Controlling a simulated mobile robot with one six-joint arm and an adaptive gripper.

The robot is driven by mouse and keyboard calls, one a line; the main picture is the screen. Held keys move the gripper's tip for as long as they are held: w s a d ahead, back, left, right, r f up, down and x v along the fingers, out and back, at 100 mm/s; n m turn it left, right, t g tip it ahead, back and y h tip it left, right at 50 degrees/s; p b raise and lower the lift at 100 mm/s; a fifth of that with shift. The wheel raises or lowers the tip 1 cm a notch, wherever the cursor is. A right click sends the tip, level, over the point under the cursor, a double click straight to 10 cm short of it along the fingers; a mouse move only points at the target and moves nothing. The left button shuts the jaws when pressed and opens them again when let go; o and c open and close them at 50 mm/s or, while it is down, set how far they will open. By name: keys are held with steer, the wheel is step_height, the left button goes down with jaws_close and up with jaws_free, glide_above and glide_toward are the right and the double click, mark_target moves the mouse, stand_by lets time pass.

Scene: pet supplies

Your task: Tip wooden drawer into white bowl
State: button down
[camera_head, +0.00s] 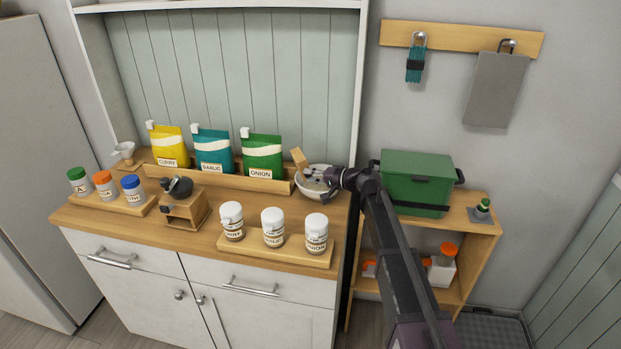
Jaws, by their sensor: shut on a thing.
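The white bowl (313,192) stands at the right end of the wooden counter, partly hidden by my gripper. My gripper (322,174) is over the bowl, shut on the small wooden drawer (299,158). The drawer is tilted steeply above the bowl's left rim. Its inside cannot be made out. Something greyish shows within the bowl, too small to tell what. The wooden grinder (187,210) with a dark top stands on the counter to the left.
Three white-lidded jars (273,228) stand on a front tray. Yellow, teal and green pouches (213,152) stand in a rack left of the bowl. Three colour-lidded jars (104,186) are at far left. A green box (416,178) sits on the right shelf.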

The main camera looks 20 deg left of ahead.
steer(key=shift+w+d+f+m+y+b, duration=0.3)
steer(key=shift+f+m+y+b, duration=0.35)
steer(key=shift+b, duration=1)
steer(key=shift+w+d+r+m+y+b, duration=0.1)
steer(key=shift+d+r+m+y+b, duration=0.1)
steer(key=shift+m+y+b, duration=0.3)
steer(key=shift+w+d+r+m+y+b, duration=0.15)
steer(key=shift+m+y+b, duration=0.1)
steer(key=shift+y+b, duration=0.25)
steer(key=shift+f+m+y+b, duration=0.2)
steer(key=shift+m+y+b, duration=0.2)
steer(key=shift+b, duration=0.4)
steer(key=shift+d+r+m, duration=0.15)
steer(key=shift+r+m, duration=0.05)
steer(key=shift+m, duration=0.1)
steer(key=shift+w+f+y+b, duration=0.2)
steer(key=shift+y+b, duration=0.15)
steer(key=shift+b, duration=0.4)
steer(key=shift+d+r+m+t+y+b, duration=0.15)
steer(key=shift+m+t+y+b, duration=0.25)
steer(key=shift+m, duration=0.3)
steer(key=shift+w+m+b, duration=0.1)
steer(key=shift+m+b, duration=0.2)
steer(key=shift+b, duration=0.15)
